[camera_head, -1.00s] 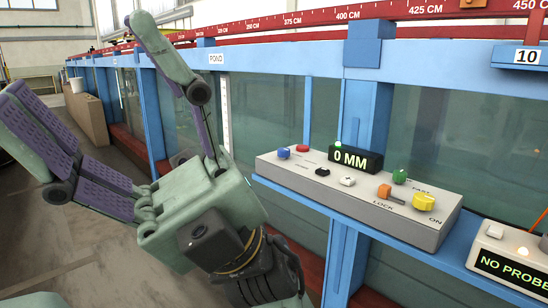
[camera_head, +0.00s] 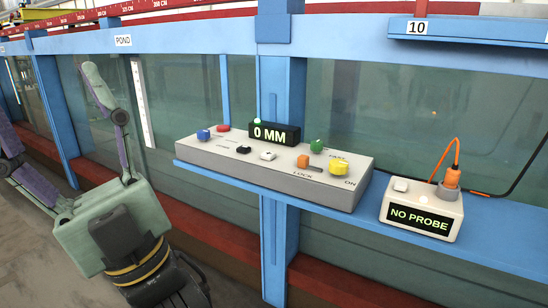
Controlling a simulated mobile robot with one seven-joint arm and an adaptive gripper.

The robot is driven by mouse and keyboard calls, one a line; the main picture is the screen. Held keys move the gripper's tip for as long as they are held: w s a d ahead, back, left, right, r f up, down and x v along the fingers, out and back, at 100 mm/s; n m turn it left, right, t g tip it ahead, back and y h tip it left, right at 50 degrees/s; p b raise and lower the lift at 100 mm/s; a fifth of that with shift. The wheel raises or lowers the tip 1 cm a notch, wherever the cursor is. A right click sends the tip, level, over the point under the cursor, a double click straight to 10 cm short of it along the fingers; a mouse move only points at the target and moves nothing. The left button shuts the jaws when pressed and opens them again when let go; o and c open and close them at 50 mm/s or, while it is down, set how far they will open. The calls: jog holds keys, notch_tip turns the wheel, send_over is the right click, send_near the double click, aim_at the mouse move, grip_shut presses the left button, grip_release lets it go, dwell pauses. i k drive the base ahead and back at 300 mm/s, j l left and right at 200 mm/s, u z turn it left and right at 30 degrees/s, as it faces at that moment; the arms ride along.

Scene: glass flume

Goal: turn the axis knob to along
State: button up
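A grey control box (camera_head: 230,173) sits on a blue ledge and carries the knobs and buttons. They are blue (camera_head: 203,134), red (camera_head: 223,128), black (camera_head: 244,150), white (camera_head: 267,155), green (camera_head: 317,146), orange (camera_head: 303,161) and yellow (camera_head: 338,168). I read "LOCK", "FAST" and "ON" near the right-hand ones. The labels on the left are too small to read, so I cannot tell which is the axis knob. My gripper (camera_head: 50,120) is left of the box, its fingers spread wide and empty, touching no knob. Its left finger is partly cut off by the frame.
A white box (camera_head: 400,211) reading "NO PROBE", with an orange plug (camera_head: 452,177) and cable, is to the right. The blue upright (camera_head: 281,60) and glass flume wall are behind. Bare floor is at lower left.

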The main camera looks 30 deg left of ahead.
aim_at(204, 135)
jog(key=u, duration=1.25)
